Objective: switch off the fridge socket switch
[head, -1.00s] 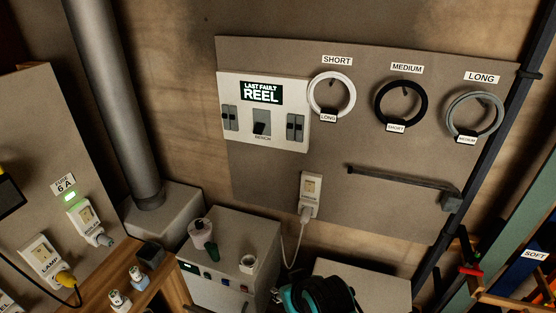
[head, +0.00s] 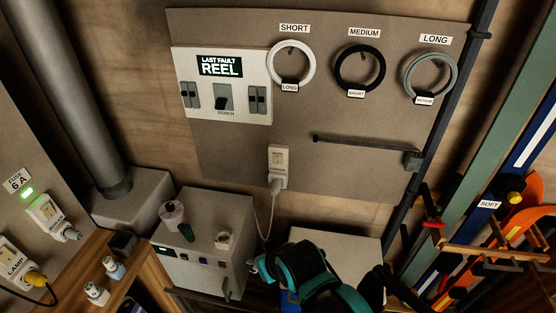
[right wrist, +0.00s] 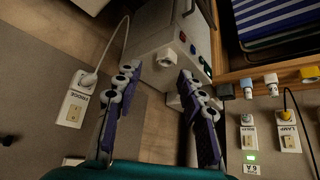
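The fridge socket (head: 278,165) is a white plate low on the grey wall board, with a rocker switch on its upper part and a white plug with a cable in its lower end. The rocker's position is too small to tell. The socket also shows upside down at the left in the right wrist view (right wrist: 75,108). My right gripper (right wrist: 158,74) is open and empty, its fingers wide apart, with the socket to the left of them. In the head view my teal right arm is below the socket, apart from it. My left gripper is not in view.
A grey cabinet (head: 203,250) stands below the socket with a cup and small items on top. A grey bar (head: 365,145) juts out right of the socket. A breaker panel (head: 222,85) and cable rings hang above. The boiler (head: 48,212) and lamp sockets are at left.

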